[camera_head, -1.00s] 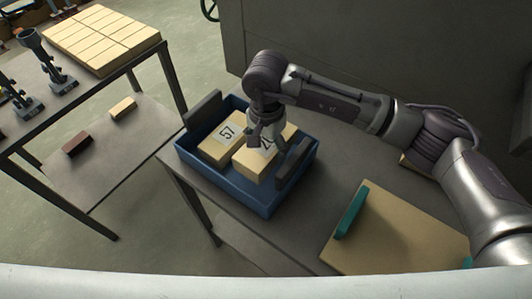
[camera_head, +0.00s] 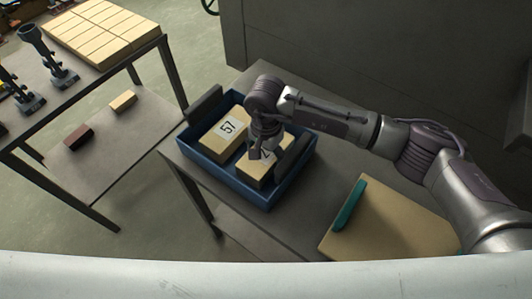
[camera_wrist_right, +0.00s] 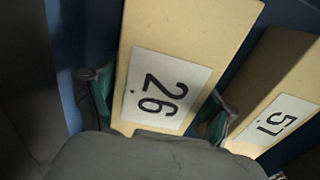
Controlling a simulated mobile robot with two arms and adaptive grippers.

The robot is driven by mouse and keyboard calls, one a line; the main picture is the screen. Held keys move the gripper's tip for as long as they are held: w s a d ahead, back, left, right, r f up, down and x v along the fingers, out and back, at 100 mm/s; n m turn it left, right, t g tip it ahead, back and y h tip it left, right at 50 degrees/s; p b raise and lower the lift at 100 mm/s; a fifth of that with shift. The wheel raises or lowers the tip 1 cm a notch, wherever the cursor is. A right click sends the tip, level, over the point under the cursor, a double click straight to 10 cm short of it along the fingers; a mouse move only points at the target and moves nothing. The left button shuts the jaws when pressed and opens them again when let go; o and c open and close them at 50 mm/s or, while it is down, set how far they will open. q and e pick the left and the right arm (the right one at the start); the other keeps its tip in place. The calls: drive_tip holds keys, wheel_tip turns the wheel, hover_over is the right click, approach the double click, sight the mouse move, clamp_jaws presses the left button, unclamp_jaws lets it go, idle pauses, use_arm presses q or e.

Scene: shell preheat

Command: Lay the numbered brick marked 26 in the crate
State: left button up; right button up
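The brick marked 26 (camera_head: 258,174) lies inside the blue crate (camera_head: 267,202), beside the brick marked 57 (camera_head: 226,136). My right gripper (camera_head: 266,150) is over brick 26 and partly covers its label in the head view. In the right wrist view, brick 26 (camera_wrist_right: 190,40) lies between the teal-padded fingers of the right gripper (camera_wrist_right: 158,102). The inner pads show, with narrow gaps to the brick's sides, so the gripper looks open around it. Brick 57 (camera_wrist_right: 270,88) is to the right there. My left gripper is not in view.
The crate's dark end handles (camera_head: 204,103) stand above its rim. A tan board with a teal strip (camera_head: 348,205) lies on the table to the right. At the left, another table holds several pale bricks (camera_head: 105,30) and dark stands (camera_head: 62,72); its lower shelf (camera_head: 105,145) is mostly bare.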

drive_tip(key=shift+r, duration=0.15)
drive_tip(key=shift+r, duration=0.15)
wheel_tip(320, 180, up, 11)
drive_tip(key=b, duration=0.4)
drive_tip(key=shift+f, duration=0.2)
drive_tip(key=shift+r, duration=0.6)
drive_tip(key=shift+f, duration=0.1)
